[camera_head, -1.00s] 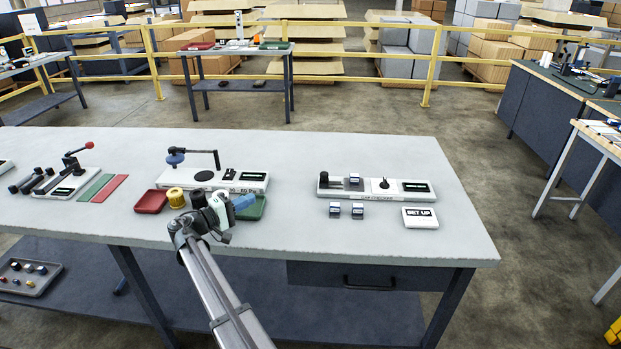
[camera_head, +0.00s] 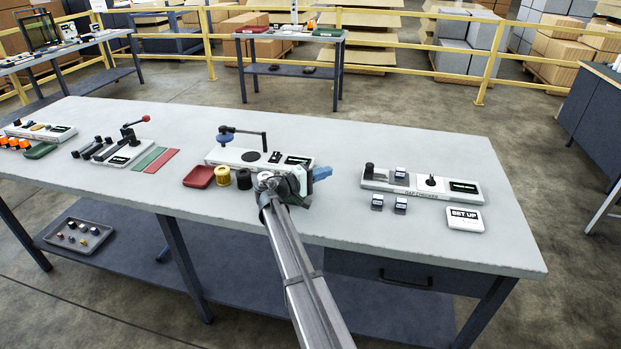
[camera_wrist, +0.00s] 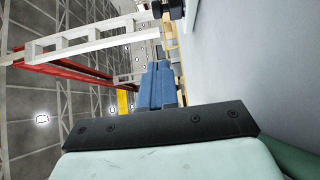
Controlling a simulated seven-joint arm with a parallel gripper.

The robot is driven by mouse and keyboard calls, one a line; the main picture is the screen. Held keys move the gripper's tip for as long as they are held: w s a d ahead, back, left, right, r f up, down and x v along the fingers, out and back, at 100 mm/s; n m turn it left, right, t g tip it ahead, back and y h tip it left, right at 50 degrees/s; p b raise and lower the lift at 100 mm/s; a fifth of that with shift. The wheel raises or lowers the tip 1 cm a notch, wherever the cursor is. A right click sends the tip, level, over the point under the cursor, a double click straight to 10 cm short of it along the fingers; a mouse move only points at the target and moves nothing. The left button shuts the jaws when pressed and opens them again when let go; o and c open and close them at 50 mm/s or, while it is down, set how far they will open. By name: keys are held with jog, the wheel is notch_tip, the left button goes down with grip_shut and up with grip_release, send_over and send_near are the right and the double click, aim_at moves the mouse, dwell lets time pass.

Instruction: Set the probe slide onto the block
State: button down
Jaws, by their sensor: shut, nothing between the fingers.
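The gap checker (camera_head: 412,190) is a pale, long base at the right of the bench. At its left end is a dark upright knob with a low grey bar, which looks like the probe slide (camera_head: 371,171). A small grey and dark block (camera_head: 400,173) sits on the base just right of it; I cannot tell whether they touch. Two similar blocks (camera_head: 377,201) (camera_head: 400,205) stand on the bench in front. My gripper (camera_head: 325,172), with blue fingers, is shut and empty, left of the checker and apart from it. The fingers also show in the wrist view (camera_wrist: 160,80).
A white "SET UP" card (camera_head: 464,218) lies right of the blocks. Left of my gripper are a fixture with a blue-knobbed arm (camera_head: 226,135), a red tray (camera_head: 199,176) and a yellow cylinder (camera_head: 222,176). Bare bench lies between my gripper and the checker.

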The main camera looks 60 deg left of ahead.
aim_at(369, 170)
jog(key=w, duration=0.7)
jog(key=shift+w, duration=0.35)
jog(key=shift+w+d, duration=1.45)
jog(key=shift+w, duration=0.1)
jog(key=shift+w+d, duration=1.8)
